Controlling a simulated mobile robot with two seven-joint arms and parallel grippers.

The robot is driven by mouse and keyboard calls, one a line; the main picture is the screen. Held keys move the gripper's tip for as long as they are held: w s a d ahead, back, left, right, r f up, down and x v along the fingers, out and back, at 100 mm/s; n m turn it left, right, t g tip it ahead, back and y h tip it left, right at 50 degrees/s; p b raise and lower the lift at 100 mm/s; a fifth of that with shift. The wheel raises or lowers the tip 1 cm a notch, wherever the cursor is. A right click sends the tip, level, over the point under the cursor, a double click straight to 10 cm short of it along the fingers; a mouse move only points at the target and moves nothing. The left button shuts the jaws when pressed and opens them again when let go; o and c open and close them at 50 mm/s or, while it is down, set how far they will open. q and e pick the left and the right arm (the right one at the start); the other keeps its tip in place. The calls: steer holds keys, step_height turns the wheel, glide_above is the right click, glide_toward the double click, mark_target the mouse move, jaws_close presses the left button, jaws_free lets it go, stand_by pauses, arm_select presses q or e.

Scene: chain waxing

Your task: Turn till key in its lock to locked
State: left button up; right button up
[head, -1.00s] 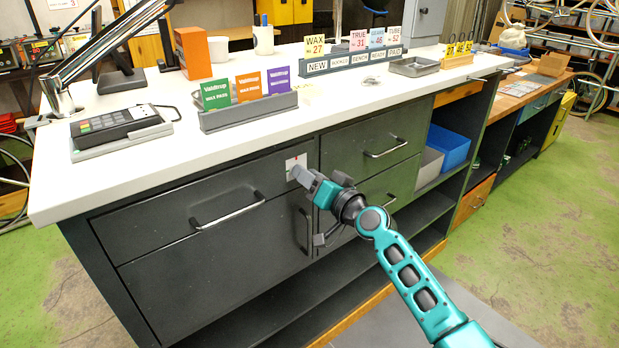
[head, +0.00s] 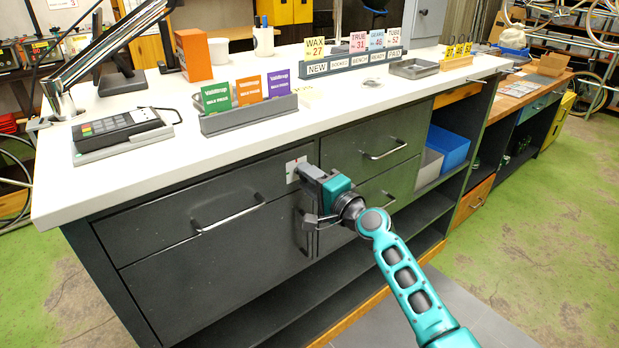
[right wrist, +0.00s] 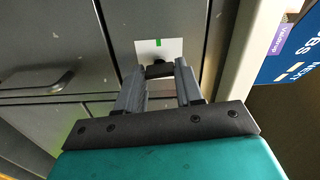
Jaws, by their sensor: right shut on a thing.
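The lock's white plate (head: 294,167) is on the front of the dark counter, at the right end of the left drawer. In the right wrist view the plate (right wrist: 150,50) carries a green mark at its upper edge. My right gripper (right wrist: 160,75) is shut on the black till key (right wrist: 159,70), whose head lies crosswise between the fingertips, close in front of the plate. In the head view my right gripper (head: 306,171) reaches the plate from the lower right and hides the key. My left gripper is not in view.
The left drawer's bar handle (head: 230,216) is left of the lock. A vertical handle on the cabinet front is close to my gripper. The white countertop (head: 215,150) overhangs above, with a card terminal (head: 117,124) and a card holder (head: 250,113). Open shelves are below and right.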

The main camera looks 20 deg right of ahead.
steer(key=shift+m, duration=0.5)
stand_by(0.3)
steer(key=o, duration=1)
steer(key=shift+o, duration=0.2)
steer(key=v, duration=1.3)
